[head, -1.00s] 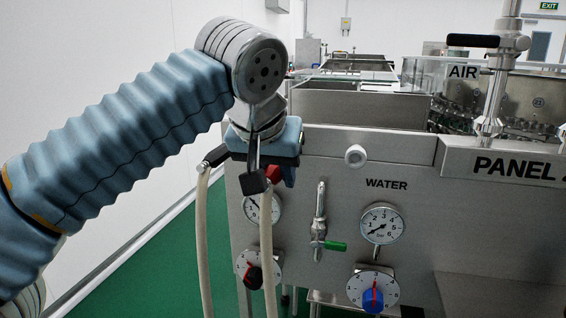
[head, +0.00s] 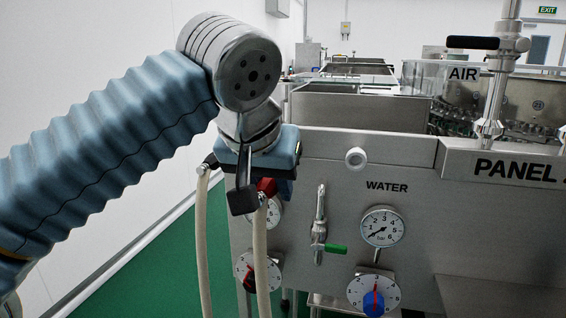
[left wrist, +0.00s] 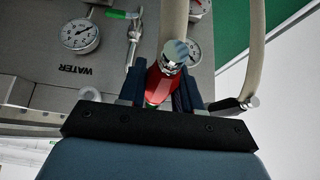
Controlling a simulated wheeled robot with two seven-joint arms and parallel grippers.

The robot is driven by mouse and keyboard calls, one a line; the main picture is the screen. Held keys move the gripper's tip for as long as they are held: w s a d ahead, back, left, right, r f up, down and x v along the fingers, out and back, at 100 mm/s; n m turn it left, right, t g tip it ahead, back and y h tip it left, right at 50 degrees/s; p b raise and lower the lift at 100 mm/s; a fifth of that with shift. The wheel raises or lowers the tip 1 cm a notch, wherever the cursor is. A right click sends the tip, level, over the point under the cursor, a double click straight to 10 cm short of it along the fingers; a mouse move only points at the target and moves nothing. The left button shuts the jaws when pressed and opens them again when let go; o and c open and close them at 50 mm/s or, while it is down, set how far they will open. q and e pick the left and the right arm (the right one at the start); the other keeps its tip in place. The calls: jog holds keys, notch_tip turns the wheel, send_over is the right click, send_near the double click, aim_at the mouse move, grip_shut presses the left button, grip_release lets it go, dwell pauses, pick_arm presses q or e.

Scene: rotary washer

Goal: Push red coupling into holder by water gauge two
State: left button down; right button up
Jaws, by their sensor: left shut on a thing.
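My left gripper (head: 262,194) is shut on the red coupling (left wrist: 158,88), which has a chrome end and a beige hose (head: 261,250) hanging from it. In the head view only a small red part of the coupling shows beside the dark finger. The gripper is in front of the upper left part of the steel panel. A water gauge (head: 382,227) is on the panel to the right, under the word WATER. A second gauge (head: 267,212) is partly hidden behind the gripper and hose. A white round fitting (head: 355,158) sits above WATER. My right gripper is not in view.
A valve with a green handle (head: 335,248) is between the gauges. A blue knob (head: 374,302) and a red-and-black knob (head: 252,278) are below them. Another beige hose (head: 203,245) hangs at the panel's left edge. Green floor lies to the left.

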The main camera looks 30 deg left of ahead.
pick_arm(q)
jog(key=shift+w+d+p, duration=0.2)
jog(key=shift+d+p, duration=0.05)
jog(key=shift+d, duration=0.65)
jog(key=shift+w+d+p, duration=0.2)
jog(key=shift+d+p, duration=0.05)
jog(key=shift+d, duration=0.6)
jog(key=shift+w+d+p, duration=0.25)
jog(key=shift+d+p, duration=0.15)
jog(key=shift+d, duration=0.6)
jog(key=shift+w+d+p, duration=0.2)
jog(key=shift+d+p, duration=0.15)
jog(key=shift+d, duration=0.65)
jog(key=shift+w+d, duration=0.2)
jog(key=shift+d, duration=0.75)
jog(key=shift+w+d, duration=0.2)
jog(key=shift+d, duration=0.75)
jog(key=shift+w, duration=0.1)
jog(key=shift+w+a, duration=0.25)
jog(key=shift+w, duration=0.7)
jog(key=shift+w+a, duration=0.2)
jog(key=shift+w, duration=0.7)
jog(key=shift+w+a, duration=0.25)
jog(key=shift+w, duration=0.7)
